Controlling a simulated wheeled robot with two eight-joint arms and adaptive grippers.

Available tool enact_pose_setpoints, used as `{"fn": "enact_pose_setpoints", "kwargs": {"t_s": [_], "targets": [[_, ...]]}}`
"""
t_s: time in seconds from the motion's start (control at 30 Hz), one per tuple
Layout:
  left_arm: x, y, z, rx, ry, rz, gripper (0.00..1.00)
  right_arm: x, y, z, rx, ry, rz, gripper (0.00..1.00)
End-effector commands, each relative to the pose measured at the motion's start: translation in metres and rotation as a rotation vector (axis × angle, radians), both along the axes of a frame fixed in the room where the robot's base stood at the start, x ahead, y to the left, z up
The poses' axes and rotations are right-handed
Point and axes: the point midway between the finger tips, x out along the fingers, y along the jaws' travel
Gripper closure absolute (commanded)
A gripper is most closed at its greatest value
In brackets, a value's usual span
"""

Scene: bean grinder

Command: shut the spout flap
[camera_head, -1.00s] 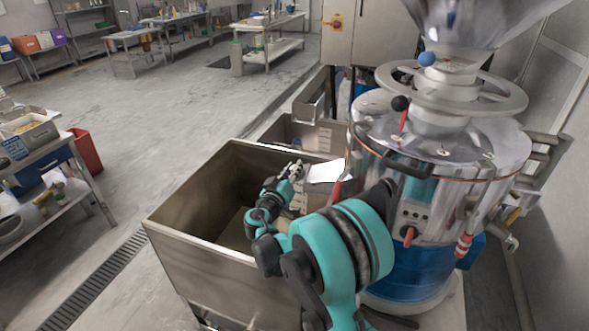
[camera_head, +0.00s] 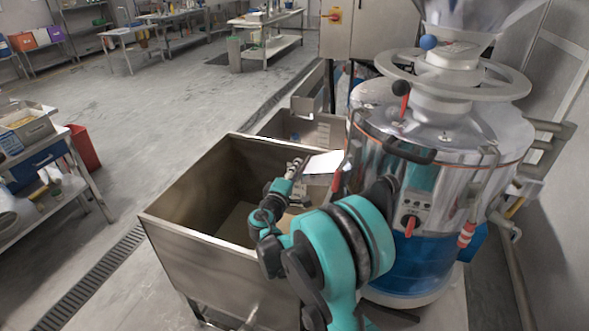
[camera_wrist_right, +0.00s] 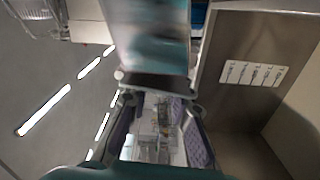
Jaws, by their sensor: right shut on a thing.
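The grinder (camera_head: 440,140) is a shiny steel drum with a blue lower band, at the right of the head view. Its spout flap (camera_head: 325,162) is a bright plate at the drum's left side, sticking out over the steel bin (camera_head: 215,265). My right gripper (camera_head: 299,164) is at the flap's outer left edge, shut on it. In the right wrist view the gripper's fingers, with purple pads, lie on either side of the picture's middle, and a shiny blurred surface (camera_wrist_right: 150,40) fills the top middle. The exact contact is hard to make out. My left gripper is out of view.
The open steel bin stands under the flap, its rim close around my right forearm. A shelf table and red bin (camera_head: 84,148) stand at the left; the floor between is clear.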

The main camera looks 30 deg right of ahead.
Motion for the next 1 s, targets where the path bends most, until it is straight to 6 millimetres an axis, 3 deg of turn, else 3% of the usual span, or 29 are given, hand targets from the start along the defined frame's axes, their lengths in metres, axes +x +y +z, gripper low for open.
{"fn": "enact_pose_setpoints", "kwargs": {"t_s": [0.33, 0.87, 0.9, 0.93, 1.0], "targets": [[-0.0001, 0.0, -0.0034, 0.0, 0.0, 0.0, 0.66, -0.0031, -0.0024, -0.0041, -0.083, 0.099, 0.001, 1.0], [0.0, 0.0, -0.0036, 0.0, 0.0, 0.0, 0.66, -0.0039, -0.0031, -0.0045, -0.097, 0.115, 0.0, 1.0], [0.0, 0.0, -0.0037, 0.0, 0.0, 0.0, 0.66, -0.0039, -0.0031, -0.0045, -0.097, 0.115, 0.0, 0.7], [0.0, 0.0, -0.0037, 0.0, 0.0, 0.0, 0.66, -0.0039, -0.0031, -0.0045, -0.097, 0.115, 0.0, 0.62], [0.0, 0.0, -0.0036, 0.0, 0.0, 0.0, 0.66, -0.0039, -0.0031, -0.0044, -0.097, 0.115, 0.0, 0.58]]}}
